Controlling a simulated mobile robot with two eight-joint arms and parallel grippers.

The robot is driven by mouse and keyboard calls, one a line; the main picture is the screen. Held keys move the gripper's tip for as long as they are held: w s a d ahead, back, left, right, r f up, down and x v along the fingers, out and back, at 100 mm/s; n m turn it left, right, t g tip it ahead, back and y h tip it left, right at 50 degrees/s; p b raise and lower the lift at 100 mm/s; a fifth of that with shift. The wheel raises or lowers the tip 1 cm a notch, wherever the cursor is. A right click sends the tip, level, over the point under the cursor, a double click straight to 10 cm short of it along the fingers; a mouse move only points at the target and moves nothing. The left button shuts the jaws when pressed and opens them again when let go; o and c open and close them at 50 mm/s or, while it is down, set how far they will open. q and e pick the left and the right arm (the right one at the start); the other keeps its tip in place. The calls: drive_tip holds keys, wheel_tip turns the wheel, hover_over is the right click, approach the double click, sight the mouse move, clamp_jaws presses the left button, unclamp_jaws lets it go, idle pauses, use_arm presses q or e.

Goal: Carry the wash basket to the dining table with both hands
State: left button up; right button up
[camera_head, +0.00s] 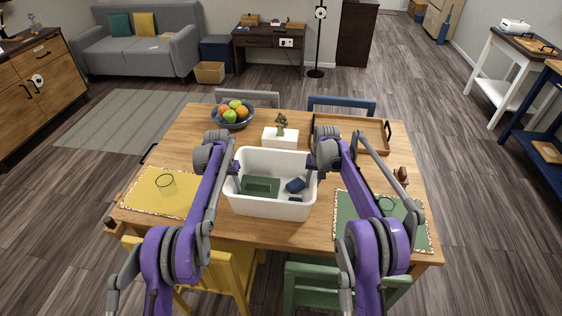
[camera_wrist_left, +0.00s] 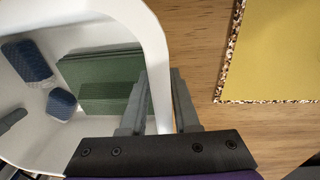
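The white wash basket (camera_head: 270,208) is over the middle of the wooden dining table (camera_head: 190,135), near its front side. It looks level; I cannot tell whether its base touches the table. Inside are a green folded cloth (camera_wrist_left: 105,80) and dark blue pieces (camera_wrist_left: 28,62). My left gripper (camera_wrist_left: 158,105) straddles the basket's left wall, one finger inside and one outside, and looks shut on it. My right gripper (camera_head: 317,168) is at the right wall, with a grey finger inside; its grip is largely hidden.
A fruit bowl (camera_head: 232,115), a white block (camera_head: 281,137) with a small plant and a wooden tray (camera_head: 375,134) stand behind the basket. A yellow mat (camera_head: 155,195) lies left and a green mat (camera_head: 365,215) right. Yellow (camera_head: 235,270) and green (camera_head: 310,275) chairs are in front.

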use_arm(q)
drive_tip(key=shift+o, duration=0.4)
use_arm(e)
drive_tip(key=shift+o, duration=0.4)
drive_tip(key=shift+r, duration=0.15)
use_arm(q)
drive_tip(key=r, duration=0.8)
drive_tip(key=a+r, duration=0.1)
drive_tip(key=r, duration=0.3)
drive_tip(key=shift+s, duration=0.35)
use_arm(e)
wheel_tip(320, 180, up, 12)
drive_tip(key=s+d, duration=0.1)
use_arm(q)
drive_tip(key=shift+r, duration=0.1)
use_arm(e)
drive_tip(key=shift+s, duration=0.1)
